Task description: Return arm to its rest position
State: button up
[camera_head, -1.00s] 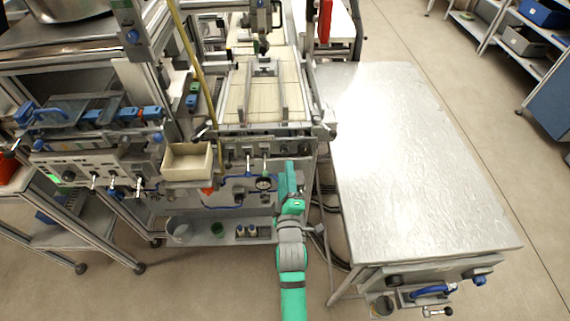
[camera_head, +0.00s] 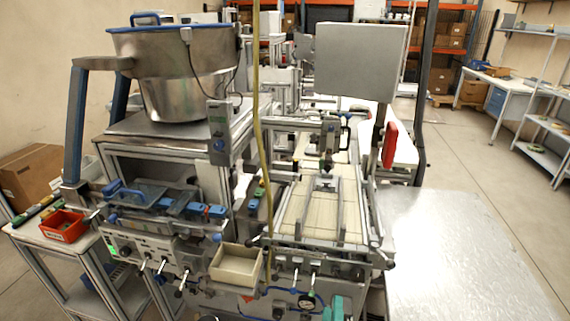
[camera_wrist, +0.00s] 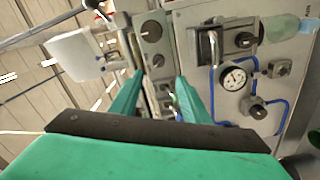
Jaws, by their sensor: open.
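My gripper (camera_wrist: 160,92) is green, with its two fingers apart and nothing between them in the wrist view. It points at the machine's front panel (camera_wrist: 206,18), with a round gauge (camera_wrist: 236,76) to the right of the fingers. I cannot tell the gap between the fingertips and the panel.
A cream open box (camera_head: 236,266) juts from the machine's front. Levers stick out beside it. A bare metal table (camera_head: 465,260) stands to the right. A yellow hose (camera_head: 258,130) hangs down in front. A red bin (camera_head: 64,227) sits at far left. Open floor lies at right.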

jog(key=s+a+f+m+y, duration=0.1)
jog(key=s+a+f, duration=0.15)
jog(key=s, duration=0.35)
jog(key=s+a+f+m+g+y, duration=0.1)
jog(key=s+a+m, duration=0.1)
jog(key=s+a, duration=0.25)
jog(key=s+a+f+m+y, duration=0.1)
jog(key=s+a+f, duration=0.15)
jog(key=s, duration=0.35)
jog(key=s+a+r+m+y, duration=0.1)
jog(key=s+a+r+m, duration=0.1)
jog(key=s, duration=0.7)
jog(key=s+a+r+m+g+y, duration=0.1)
jog(key=s+a+m, duration=0.3)
jog(key=s, duration=0.5)
jog(key=shift+a+r+m, duration=0.3)
jog(key=shift+a+r, duration=0.25)
jog(key=shift+a, duration=0.1)
